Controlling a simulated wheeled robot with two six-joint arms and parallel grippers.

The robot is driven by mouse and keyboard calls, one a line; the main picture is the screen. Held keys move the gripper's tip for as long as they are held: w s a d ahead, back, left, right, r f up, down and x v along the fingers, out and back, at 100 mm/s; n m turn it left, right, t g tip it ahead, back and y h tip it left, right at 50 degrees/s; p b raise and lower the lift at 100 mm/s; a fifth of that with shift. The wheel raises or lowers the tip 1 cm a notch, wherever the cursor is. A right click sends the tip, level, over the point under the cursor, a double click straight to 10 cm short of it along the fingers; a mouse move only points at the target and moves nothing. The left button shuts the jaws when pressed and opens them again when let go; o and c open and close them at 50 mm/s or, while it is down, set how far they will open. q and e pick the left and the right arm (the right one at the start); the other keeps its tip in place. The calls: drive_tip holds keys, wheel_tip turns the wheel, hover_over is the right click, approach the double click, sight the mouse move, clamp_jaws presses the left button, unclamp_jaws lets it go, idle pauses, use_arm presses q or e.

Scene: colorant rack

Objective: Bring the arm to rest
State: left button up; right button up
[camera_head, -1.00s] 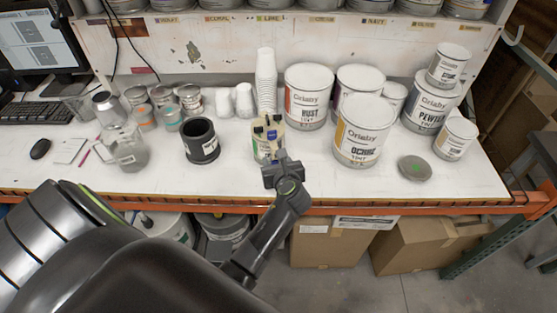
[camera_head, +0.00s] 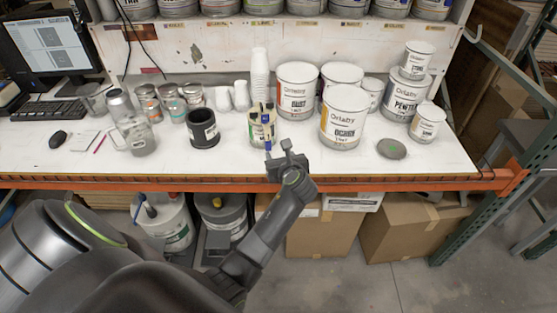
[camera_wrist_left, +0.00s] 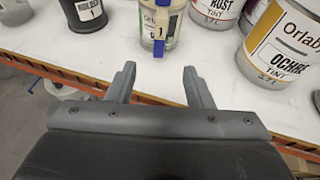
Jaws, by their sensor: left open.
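My left arm comes in from the lower left of the head view. Its gripper (camera_head: 287,158) is over the front edge of the white bench (camera_head: 225,166). In the left wrist view the two fingers of this gripper (camera_wrist_left: 160,85) stand wide apart with nothing between them. A clear container with blue and yellow items (camera_head: 262,126) stands on the bench just beyond the fingers; it also shows in the left wrist view (camera_wrist_left: 161,32), apart from them. My right gripper is not in view.
White paint cans labelled Rust (camera_head: 297,92), Ochre (camera_head: 344,118) and Pewter (camera_head: 405,95) stand to the right. A black cup (camera_head: 203,129) and a glass jug (camera_head: 136,138) stand to the left. Buckets (camera_head: 163,222) and cardboard boxes (camera_head: 410,230) are below the orange beam (camera_head: 400,185).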

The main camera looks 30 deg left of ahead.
use_arm(q)
drive_tip(key=s+d+f+n+g+h+b, duration=0.15)
drive_tip(key=s+f+n+b, duration=0.35)
drive_tip(key=f, duration=0.8)
drive_tip(key=s+f+n+g+h, duration=0.1)
drive_tip(key=s+f+n+h, duration=0.15)
drive_tip(key=s+f, duration=0.75)
drive_tip(key=s+f+n+g+h+b, duration=0.2)
drive_tip(key=s+f+n+b, duration=0.15)
drive_tip(key=f, duration=1.35)
drive_tip(key=s+f+n+g+h+b, duration=0.1)
drive_tip(key=s+f+n, duration=0.4)
drive_tip(key=s, duration=0.6)
drive_tip(key=s+f+n+g+h+b, duration=0.1)
drive_tip(key=s+f+n+b, duration=0.2)
drive_tip(key=s+f+n, duration=0.3)
drive_tip(key=s+f+n+g+b, duration=0.1)
drive_tip(key=s+f+n, duration=0.4)
drive_tip(key=s, duration=1)
wheel_tip(320, 180, down, 3)
drive_tip(key=shift+s+d+r+g+h+b, duration=0.1)
drive_tip(key=shift+s+d+g+h+b, duration=0.05)
drive_tip(key=shift+s+g+h+b, duration=0.3)
